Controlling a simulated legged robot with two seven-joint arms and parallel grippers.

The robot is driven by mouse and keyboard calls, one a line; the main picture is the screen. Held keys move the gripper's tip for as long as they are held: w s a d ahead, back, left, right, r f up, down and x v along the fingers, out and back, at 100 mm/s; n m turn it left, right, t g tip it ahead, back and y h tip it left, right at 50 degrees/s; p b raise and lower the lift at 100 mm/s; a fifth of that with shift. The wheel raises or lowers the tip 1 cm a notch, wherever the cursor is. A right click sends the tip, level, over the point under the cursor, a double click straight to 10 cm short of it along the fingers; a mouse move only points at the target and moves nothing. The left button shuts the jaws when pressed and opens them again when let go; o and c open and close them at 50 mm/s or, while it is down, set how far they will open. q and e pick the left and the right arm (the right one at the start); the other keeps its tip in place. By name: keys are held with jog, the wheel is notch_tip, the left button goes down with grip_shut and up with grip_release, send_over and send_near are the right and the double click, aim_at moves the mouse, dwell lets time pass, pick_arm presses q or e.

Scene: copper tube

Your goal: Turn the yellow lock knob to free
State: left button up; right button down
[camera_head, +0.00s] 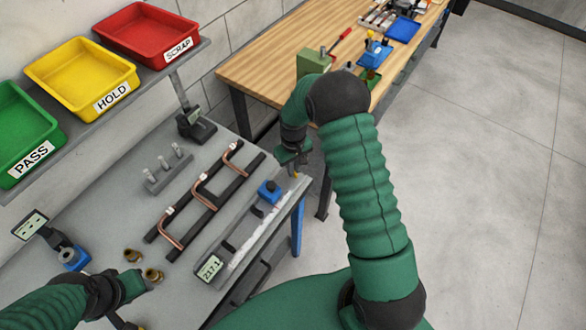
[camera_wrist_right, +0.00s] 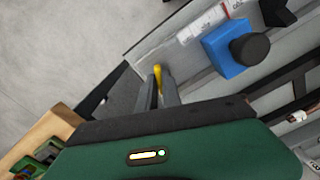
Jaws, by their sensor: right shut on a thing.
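The yellow lock knob (camera_wrist_right: 157,72) shows as a small yellow piece between the fingertips of my right gripper (camera_wrist_right: 163,92) in the right wrist view. The fingers are shut on it and hide much of it. In the head view my right gripper (camera_head: 295,160) is at the far right end of the grey measuring gauge (camera_head: 232,232), with a speck of yellow just below it. The gauge carries a blue block (camera_head: 269,190) with a black knob, also in the wrist view (camera_wrist_right: 226,50). My left gripper (camera_head: 136,286) is at the lower left; its fingers are unclear.
Brass fittings (camera_head: 133,255) lie beside my left gripper. A black rack (camera_head: 205,200) holds bent copper tubes, with a grey pin block (camera_head: 167,170) behind. Green, yellow and red bins stand on a shelf (camera_head: 100,125). A wooden bench (camera_head: 270,70) stands beyond.

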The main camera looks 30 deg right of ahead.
jog(key=shift+w+r+n, duration=0.1)
jog(key=shift+w+n, duration=0.05)
jog(key=shift+n, duration=2.15)
jog(key=c, duration=1.5)
grip_release()
notch_tip(320, 180, up, 17)
jog(key=b, duration=0.2)
jog(key=shift+f+b, duration=0.2)
jog(key=shift+b, duration=0.2)
jog(key=shift+d, duration=0.1)
